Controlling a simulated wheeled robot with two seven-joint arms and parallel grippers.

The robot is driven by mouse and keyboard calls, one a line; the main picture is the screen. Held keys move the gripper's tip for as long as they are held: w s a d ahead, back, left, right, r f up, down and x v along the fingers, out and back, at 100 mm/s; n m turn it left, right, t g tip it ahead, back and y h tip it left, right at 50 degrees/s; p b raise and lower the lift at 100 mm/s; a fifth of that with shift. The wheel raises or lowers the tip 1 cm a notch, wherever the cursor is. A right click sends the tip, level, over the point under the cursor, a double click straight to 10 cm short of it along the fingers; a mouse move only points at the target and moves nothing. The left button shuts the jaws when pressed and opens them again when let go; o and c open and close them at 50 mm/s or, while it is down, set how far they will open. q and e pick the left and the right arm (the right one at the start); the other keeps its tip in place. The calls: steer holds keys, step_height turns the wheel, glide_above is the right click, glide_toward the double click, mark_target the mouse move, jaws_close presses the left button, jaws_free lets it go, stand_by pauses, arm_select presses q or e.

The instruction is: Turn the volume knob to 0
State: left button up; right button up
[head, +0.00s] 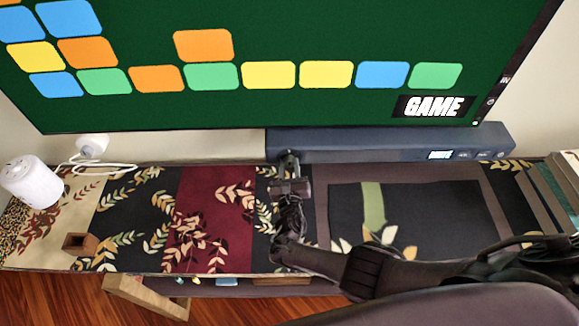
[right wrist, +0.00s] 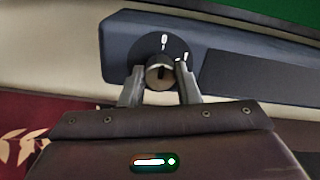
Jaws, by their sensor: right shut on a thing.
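The volume knob (right wrist: 160,74) is a small round metallic knob on a dark round plate at the left end of the blue-grey soundbar (head: 380,146). A dark line on the knob's face stands about upright in the right wrist view, and white marks show above it and to its upper right. The soundbar also shows in the right wrist view (right wrist: 232,72). My right gripper (head: 289,160) reaches the soundbar's left end; in the right wrist view its fingers (right wrist: 160,86) are shut on the knob's sides. The gripper hides the knob in the head view. My left gripper is out of view.
A large screen (head: 250,50) with coloured tiles and "GAME" hangs above the soundbar. A patterned cabinet top (head: 222,205) lies below. A white cylinder (head: 32,182), a small brown block (head: 80,243) and books (head: 555,190) stand on it. Its middle-left is clear.

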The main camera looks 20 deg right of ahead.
steer(key=shift+s+f, duration=0.1)
steer(key=shift+f, duration=0.05)
steer(key=o, duration=1)
steer(key=p+v, duration=0.2)
steer(key=v, duration=0.5)
steer(key=shift+s+a, duration=0.15)
steer(key=shift+s, duration=0.2)
